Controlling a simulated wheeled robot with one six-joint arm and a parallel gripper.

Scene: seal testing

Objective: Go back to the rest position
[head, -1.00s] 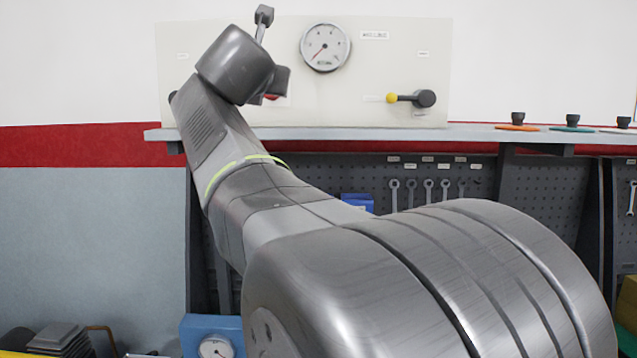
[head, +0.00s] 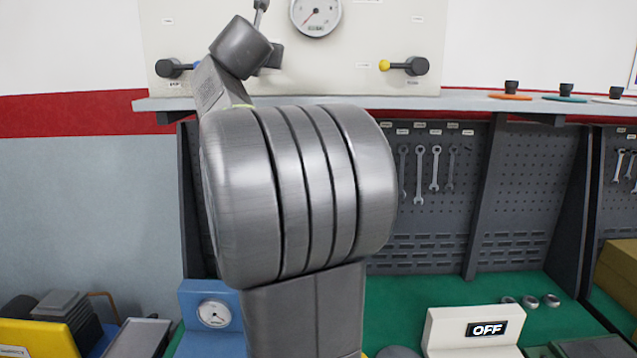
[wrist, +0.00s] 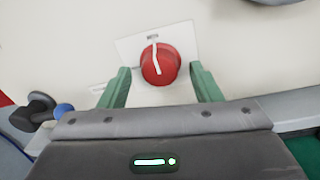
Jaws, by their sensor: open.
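My gripper (wrist: 160,68) is open and empty in the wrist view, with its two green fingers apart. A red knob (wrist: 164,72) with a white pointer line shows between the fingers, on the white panel; I cannot tell how far the fingertips are from it. In the head view my arm rises in front of the panel (head: 360,40).
On the panel are a yellow-tipped lever valve (head: 405,66) and a dark valve (head: 175,68) at left; its blue knob (wrist: 62,109) shows in the wrist view. A shelf (head: 460,105) runs below. Lower down are a blue gauge box (head: 205,335) and an OFF box (head: 450,330).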

